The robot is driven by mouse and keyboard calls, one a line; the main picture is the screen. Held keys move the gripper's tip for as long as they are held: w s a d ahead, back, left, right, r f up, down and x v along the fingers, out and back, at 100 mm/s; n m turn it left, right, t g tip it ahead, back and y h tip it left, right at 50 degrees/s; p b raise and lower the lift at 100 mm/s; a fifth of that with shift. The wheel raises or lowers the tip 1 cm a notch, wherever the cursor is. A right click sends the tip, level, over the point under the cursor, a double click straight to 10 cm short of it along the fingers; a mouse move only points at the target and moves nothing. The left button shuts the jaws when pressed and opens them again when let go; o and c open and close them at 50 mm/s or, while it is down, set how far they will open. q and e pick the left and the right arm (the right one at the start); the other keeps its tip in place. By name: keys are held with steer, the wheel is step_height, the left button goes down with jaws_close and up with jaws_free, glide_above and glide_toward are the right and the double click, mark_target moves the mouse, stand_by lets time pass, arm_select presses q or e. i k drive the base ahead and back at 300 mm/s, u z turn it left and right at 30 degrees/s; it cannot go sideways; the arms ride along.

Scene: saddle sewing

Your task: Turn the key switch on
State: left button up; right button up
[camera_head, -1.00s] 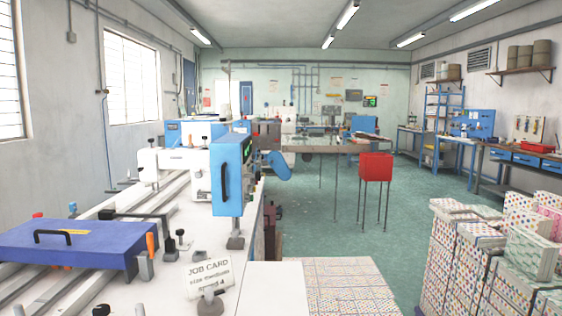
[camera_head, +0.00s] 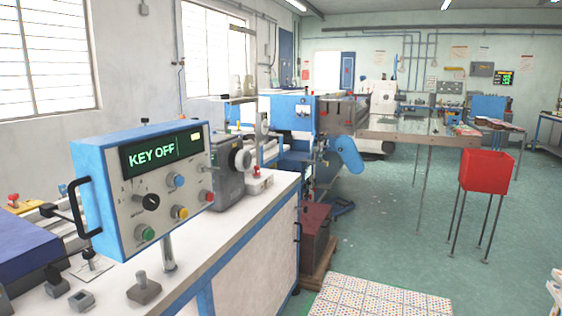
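A blue and white control panel (camera_head: 112,185) stands on a post at the left, above a white machine bed, with its front turned to the right. Its dark display (camera_head: 160,155) reads "KEY OFF". A black rotary switch (camera_head: 148,201) with a pale mark sits below the display. A blue button (camera_head: 175,180), a yellow button (camera_head: 180,212) and a green button (camera_head: 145,233) are around it. Smaller controls are at the panel's right edge. I cannot tell for certain which control is the key switch. Neither of my grippers is in view.
A black handle (camera_head: 80,207) juts from the panel's left edge. A grey machine unit (camera_head: 228,172) stands behind the panel on the white bed (camera_head: 235,220). A red bin (camera_head: 486,171) on thin legs stands at the right.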

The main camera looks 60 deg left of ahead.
mark_target(201, 169)
steer(key=i, duration=0.45)
steer(key=u, duration=0.95)
